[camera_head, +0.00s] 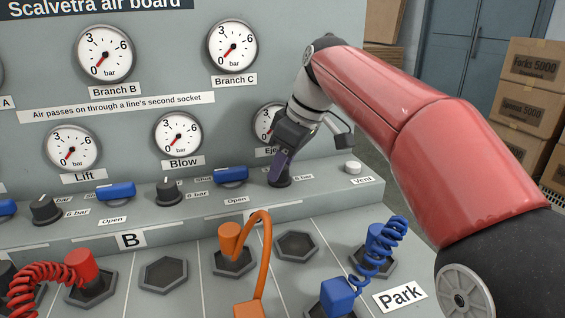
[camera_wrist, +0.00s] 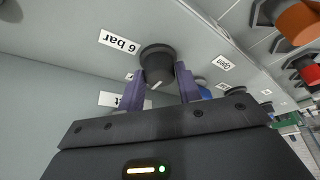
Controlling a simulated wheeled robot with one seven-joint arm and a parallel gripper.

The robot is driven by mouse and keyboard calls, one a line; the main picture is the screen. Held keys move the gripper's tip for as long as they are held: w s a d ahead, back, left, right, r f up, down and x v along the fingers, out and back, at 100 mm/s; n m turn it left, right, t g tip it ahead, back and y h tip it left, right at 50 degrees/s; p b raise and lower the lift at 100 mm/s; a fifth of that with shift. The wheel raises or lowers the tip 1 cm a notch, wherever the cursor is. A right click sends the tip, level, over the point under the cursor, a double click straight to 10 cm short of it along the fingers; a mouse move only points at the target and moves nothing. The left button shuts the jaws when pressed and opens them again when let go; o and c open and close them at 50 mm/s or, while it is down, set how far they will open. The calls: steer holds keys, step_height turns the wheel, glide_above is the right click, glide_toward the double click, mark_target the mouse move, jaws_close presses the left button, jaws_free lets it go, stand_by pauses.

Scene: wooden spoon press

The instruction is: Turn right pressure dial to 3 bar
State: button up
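The right pressure dial is a black round knob (camera_wrist: 157,62) with a white mark on its face. It stands on the sloped ledge, and a "6 bar" label (camera_wrist: 119,41) is beside it. In the head view the dial (camera_head: 279,181) is partly hidden by my gripper (camera_head: 282,166). In the wrist view the two purple fingers of my gripper (camera_wrist: 160,80) stand on opposite sides of the dial, close against it. I cannot tell whether they press on it. The gauge above the dial (camera_head: 264,122), labelled "Eje…", is partly covered by my wrist, and its reading is unclear.
A blue lever (camera_head: 231,175) is left of the dial and a white Vent button (camera_head: 352,167) is right of it. Another dial (camera_head: 168,190) stands further left. Hoses in orange (camera_head: 262,250) and blue (camera_head: 388,240) rise from the sockets in front.

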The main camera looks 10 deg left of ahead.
steer(key=o, duration=0.4)
steer(key=v, duration=0.7)
steer(key=shift+s+d+r, duration=0.1)
steer(key=shift+d+r, duration=0.05)
steer(key=shift+r, duration=0.15)
